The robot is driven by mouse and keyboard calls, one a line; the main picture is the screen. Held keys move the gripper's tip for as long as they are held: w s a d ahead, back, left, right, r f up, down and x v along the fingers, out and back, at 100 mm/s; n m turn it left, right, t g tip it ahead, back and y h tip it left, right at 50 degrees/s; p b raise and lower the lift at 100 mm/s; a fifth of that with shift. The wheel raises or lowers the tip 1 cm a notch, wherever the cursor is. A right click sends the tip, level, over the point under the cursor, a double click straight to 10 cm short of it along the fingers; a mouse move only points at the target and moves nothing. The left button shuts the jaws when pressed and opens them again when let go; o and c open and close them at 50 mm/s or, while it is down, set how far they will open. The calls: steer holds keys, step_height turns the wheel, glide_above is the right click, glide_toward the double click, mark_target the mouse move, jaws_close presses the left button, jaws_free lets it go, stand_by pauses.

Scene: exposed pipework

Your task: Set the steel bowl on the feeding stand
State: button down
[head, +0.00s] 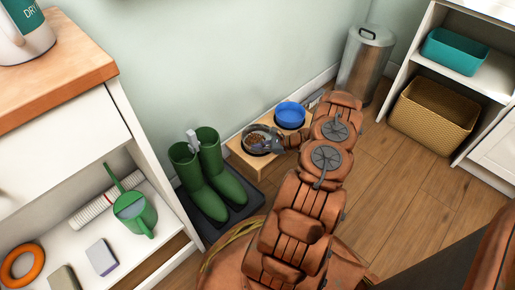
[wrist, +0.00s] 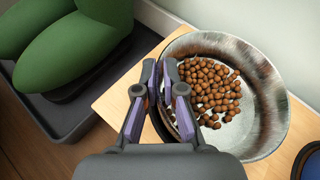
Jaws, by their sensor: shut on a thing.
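The steel bowl (head: 249,131), holding brown kibble, is at the near-left end of the wooden feeding stand (head: 238,161) in the head view. In the wrist view the bowl (wrist: 265,92) fills the right half, over the light wood of the stand (wrist: 118,92). My gripper (head: 279,143) reaches it from the right in the head view. In the wrist view my gripper (wrist: 163,72) is shut on the bowl's left rim. A dark curved edge of the stand's opening shows beside the bowl. Whether the bowl is fully seated is hard to tell.
A blue bowl (head: 290,114) sits at the stand's other end. Green boots (head: 211,165) on a dark tray (head: 207,222) stand close on the left. A metal bin (head: 364,65) and a wicker basket (head: 431,112) are at the back right. Wooden floor is open at right.

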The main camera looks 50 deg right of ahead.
steer(key=c, duration=1.3)
jaws_free()
steer(key=shift+f, duration=0.1)
